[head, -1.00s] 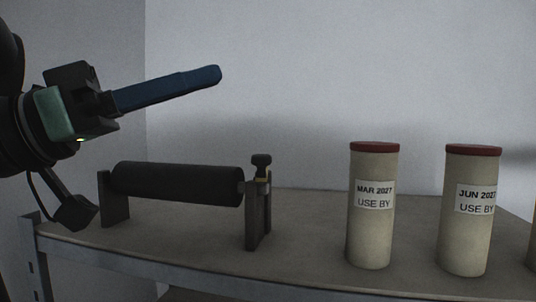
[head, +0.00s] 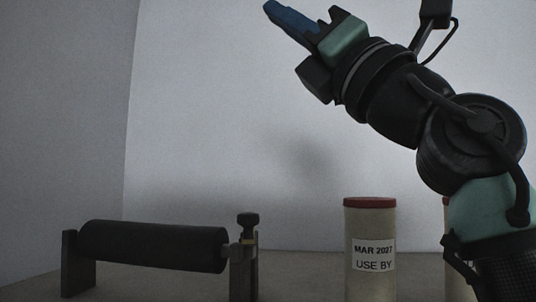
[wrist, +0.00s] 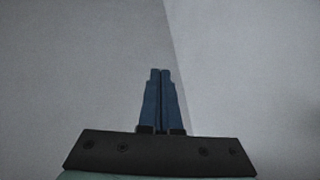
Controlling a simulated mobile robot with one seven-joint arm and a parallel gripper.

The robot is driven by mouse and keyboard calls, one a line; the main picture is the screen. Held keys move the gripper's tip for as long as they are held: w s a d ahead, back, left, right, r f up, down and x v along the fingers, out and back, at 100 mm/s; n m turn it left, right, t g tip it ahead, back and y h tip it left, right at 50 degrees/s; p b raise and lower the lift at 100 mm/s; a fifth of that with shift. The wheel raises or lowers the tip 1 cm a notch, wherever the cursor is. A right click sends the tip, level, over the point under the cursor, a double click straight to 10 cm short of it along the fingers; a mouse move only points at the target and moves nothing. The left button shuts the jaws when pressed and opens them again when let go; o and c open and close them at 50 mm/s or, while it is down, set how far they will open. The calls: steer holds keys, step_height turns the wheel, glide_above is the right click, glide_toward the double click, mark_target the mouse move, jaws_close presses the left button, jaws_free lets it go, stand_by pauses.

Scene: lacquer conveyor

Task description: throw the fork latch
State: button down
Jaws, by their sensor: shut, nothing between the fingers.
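A dark roller (head: 155,246) lies level between two upright supports at the lower left of the head view. At its right end, the right support (head: 243,278) carries a small latch with a black knob (head: 248,219) on top. The knob points up. Whether the latch holds the roller's shaft is too small and dark to tell. My gripper (head: 268,8) is high above the roller, its blue fingers shut and empty, pointing up and left. In the wrist view, my gripper's fingers (wrist: 160,72) are together against bare wall; no latch shows there.
A cream canister (head: 370,285) with a red lid and a "MAR 2027" label stands right of the roller. A second red-lidded canister is mostly hidden behind my arm. Plain walls stand behind; the air above the roller is clear.

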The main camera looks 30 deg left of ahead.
steer(key=s+d+f+n+g+h, duration=0.1)
steer(key=d+f+n+g+h, duration=0.15)
steer(key=d+f+h, duration=0.5)
steer(key=n+h, duration=0.1)
steer(key=h, duration=0.3)
glide_toward(255, 219)
steer(key=p+x, duration=0.6)
steer(key=shift+r, duration=0.25)
steer(key=shift+w+a+f+p, duration=0.1)
steer(key=shift+a+f+p, duration=0.2)
steer(key=shift+a, duration=0.15)
